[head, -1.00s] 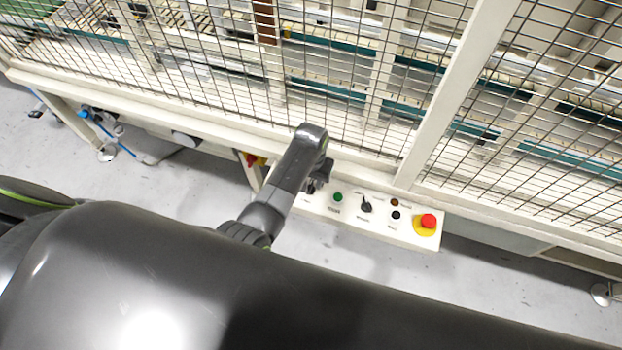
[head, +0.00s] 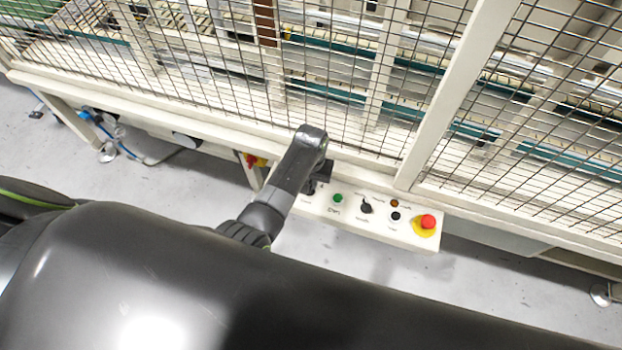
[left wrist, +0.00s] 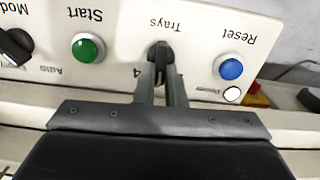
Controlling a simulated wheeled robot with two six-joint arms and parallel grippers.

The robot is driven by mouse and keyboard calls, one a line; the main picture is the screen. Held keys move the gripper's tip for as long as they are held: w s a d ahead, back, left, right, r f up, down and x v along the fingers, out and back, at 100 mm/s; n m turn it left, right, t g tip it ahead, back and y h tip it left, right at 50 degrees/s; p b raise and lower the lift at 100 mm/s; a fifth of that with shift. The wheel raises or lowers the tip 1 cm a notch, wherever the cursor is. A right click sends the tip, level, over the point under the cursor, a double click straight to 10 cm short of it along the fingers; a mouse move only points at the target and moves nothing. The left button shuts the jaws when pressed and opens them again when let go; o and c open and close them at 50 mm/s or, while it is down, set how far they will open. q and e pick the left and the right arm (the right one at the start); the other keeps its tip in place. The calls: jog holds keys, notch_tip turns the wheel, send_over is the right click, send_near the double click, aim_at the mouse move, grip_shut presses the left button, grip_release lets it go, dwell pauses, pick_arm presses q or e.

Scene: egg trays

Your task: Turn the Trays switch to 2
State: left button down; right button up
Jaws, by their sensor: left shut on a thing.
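The control panel (head: 345,221) is a pale box on the front of the machine. In the left wrist view the panel (left wrist: 115,42) shows upside down, with the word Trays above a black knob, the Trays switch (left wrist: 160,52). My left gripper (left wrist: 161,78) has its two fingers on either side of this knob and is shut on it. A "4" shows at the left of the fingers; other position marks are hidden. In the head view my left gripper (head: 312,187) is at the panel's left end and covers the switch. My right gripper is not in view.
A green Start button (left wrist: 88,47), a blue Reset button (left wrist: 231,69) and a black Mode knob (left wrist: 16,45) are close to the Trays switch. A red emergency stop (head: 428,221) is at the panel's right end. A wire-mesh fence (head: 330,90) stands behind.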

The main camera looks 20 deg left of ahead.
pick_arm(q)
jog(key=n+p, duration=0.2)
jog(key=n, duration=0.1)
jog(key=shift+a+r+n+p, duration=0.15)
jog(key=shift+a+n+p, duration=0.05)
jog(key=shift+n+p, duration=0.1)
jog(key=n+p, duration=0.2)
jog(key=n, duration=0.2)
jog(key=shift+s+a+n, duration=0.1)
jog(key=shift+a+n, duration=0.05)
jog(key=shift+n, duration=0.15)
jog(key=c, duration=1.5)
grip_release()
jog(key=shift+r, duration=0.25)
notch_tip(320, 180, up, 17)
jog(key=shift+f+p, duration=0.2)
jog(key=shift+p, duration=0.25)
